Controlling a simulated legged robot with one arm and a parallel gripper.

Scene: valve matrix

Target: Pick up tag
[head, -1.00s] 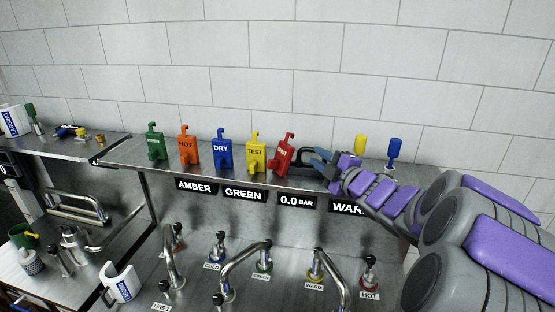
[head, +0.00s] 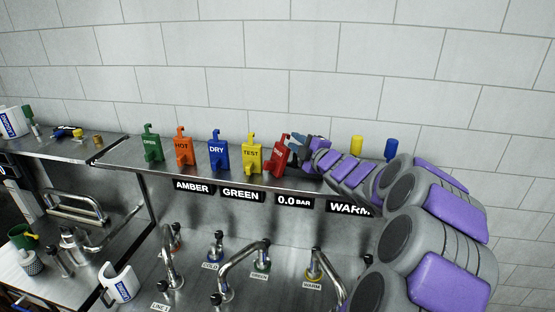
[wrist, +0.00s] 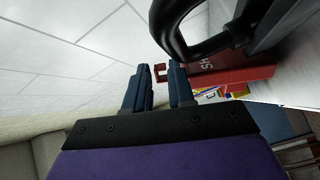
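A row of tags with hooked tops stands on the steel shelf in the head view: green (head: 152,147), orange HOT (head: 184,152), blue DRY (head: 219,154), yellow TEST (head: 251,158) and red (head: 279,157). The red tag leans to the right. My gripper (head: 297,137) is at the right side of the red tag, near its top. In the wrist view, my gripper (wrist: 161,71) has its two blue fingers apart. The red tag's hook shows at the gap between the fingertips, and its body (wrist: 235,75) lies to the right with part of its lettering visible.
A thick dark loop (wrist: 190,30) is close above the right finger in the wrist view. Yellow (head: 357,145) and blue (head: 391,148) pieces stand behind my arm. Taps and labelled valves are below the shelf. A tiled wall is behind it.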

